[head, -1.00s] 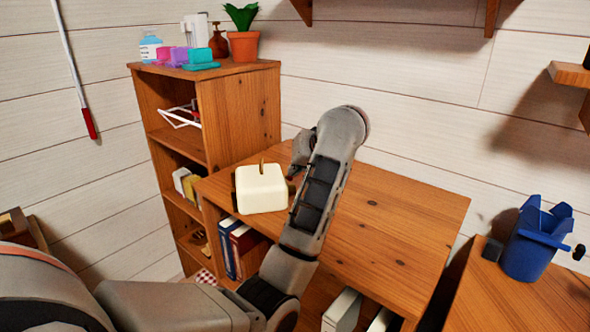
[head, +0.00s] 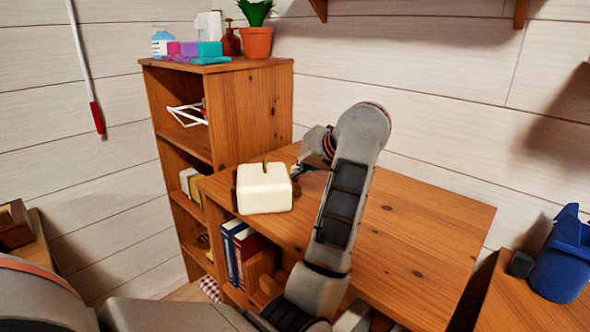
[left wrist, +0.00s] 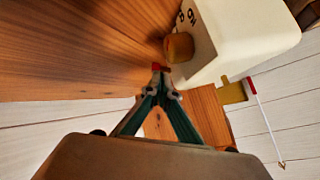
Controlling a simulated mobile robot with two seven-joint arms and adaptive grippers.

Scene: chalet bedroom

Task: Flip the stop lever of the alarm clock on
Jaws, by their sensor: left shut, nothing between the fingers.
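My left gripper (head: 297,172) is shut and empty at the clock's right side. Its fingertips (left wrist: 160,75) are close to the knob, by a small red piece (left wrist: 160,67); contact is unclear. My right gripper is not in view.
The wooden desk (head: 420,215) is bare to the right of my arm. A tall shelf (head: 250,110) stands behind left, with a potted plant (head: 257,40) and bottles on top. A blue container (head: 562,262) is at far right.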

